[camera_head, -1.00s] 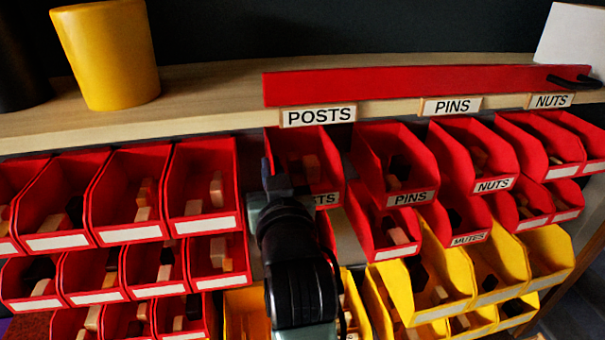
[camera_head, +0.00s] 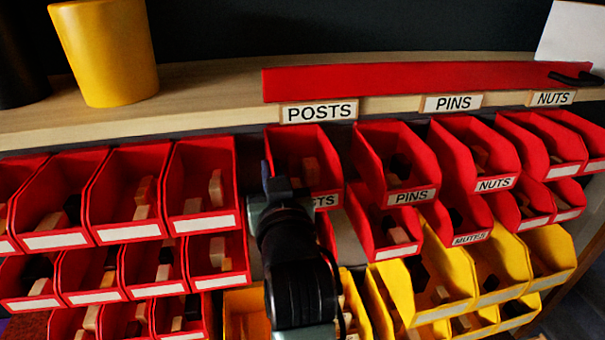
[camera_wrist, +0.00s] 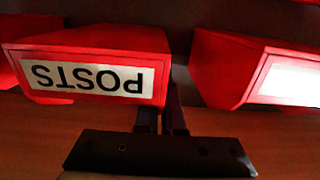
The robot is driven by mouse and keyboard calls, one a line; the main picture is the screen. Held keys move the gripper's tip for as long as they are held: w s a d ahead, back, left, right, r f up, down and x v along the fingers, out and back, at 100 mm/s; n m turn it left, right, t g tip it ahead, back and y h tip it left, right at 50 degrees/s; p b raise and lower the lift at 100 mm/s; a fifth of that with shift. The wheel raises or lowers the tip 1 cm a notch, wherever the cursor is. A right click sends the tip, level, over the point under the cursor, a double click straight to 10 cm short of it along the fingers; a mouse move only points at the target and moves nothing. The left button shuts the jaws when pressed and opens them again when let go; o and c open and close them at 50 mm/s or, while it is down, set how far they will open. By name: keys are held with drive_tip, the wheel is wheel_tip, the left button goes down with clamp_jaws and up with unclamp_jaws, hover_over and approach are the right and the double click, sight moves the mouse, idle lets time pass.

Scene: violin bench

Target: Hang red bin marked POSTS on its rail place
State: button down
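The red bin marked POSTS (camera_head: 333,178) is upright under the POSTS sign (camera_head: 318,112), in line with the red PINS bin to its right. It holds a few small wooden pieces. My gripper is at its left side wall and front corner, and my arm covers the left part of its label. In the wrist view the POSTS bin (camera_wrist: 155,50) appears upside down, with its full label showing. My gripper (camera_wrist: 161,118) has its narrow-set fingers on either side of that wall, and looks shut on it. Whether the bin's back is hooked on the rail is hidden.
The PINS bin (camera_head: 411,196) is close on the right. Red bins (camera_head: 205,222) stand to the left across a narrow dark gap. Yellow bins (camera_head: 440,312) are below. A wooden shelf (camera_head: 205,88) above carries a yellow cup (camera_head: 106,55) and a red strip (camera_head: 400,80).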

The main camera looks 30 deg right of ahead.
drive_tip(key=shift+f+b, duration=0.35)
drive_tip(key=shift+f, duration=0.15)
drive_tip(key=c, duration=1)
unclamp_jaws()
drive_tip(key=shift+o, duration=0.2)
drive_tip(key=f+b+v, duration=0.1)
drive_tip(key=b+v, duration=0.2)
drive_tip(key=v, duration=0.9)
drive_tip(key=s+a+r+n+t+y+b, duration=0.1)
drive_tip(key=a+r+t, duration=0.4)
drive_tip(key=r, duration=0.7)
drive_tip(key=s+a+r+n+t+y+b, duration=0.2)
drive_tip(key=s+a+r+t+y+b, duration=0.1)
drive_tip(key=a+r, duration=0.6)
wheel_tip(320, 180, up, 4)
drive_tip(key=s+t, duration=0.1)
drive_tip(key=t, duration=0.1)
drive_tip(key=shift+s+f+t+y, duration=0.2)
drive_tip(key=shift+t+y, duration=0.1)
drive_tip(key=shift+y, duration=0.1)
drive_tip(key=shift+a, duration=0.1)
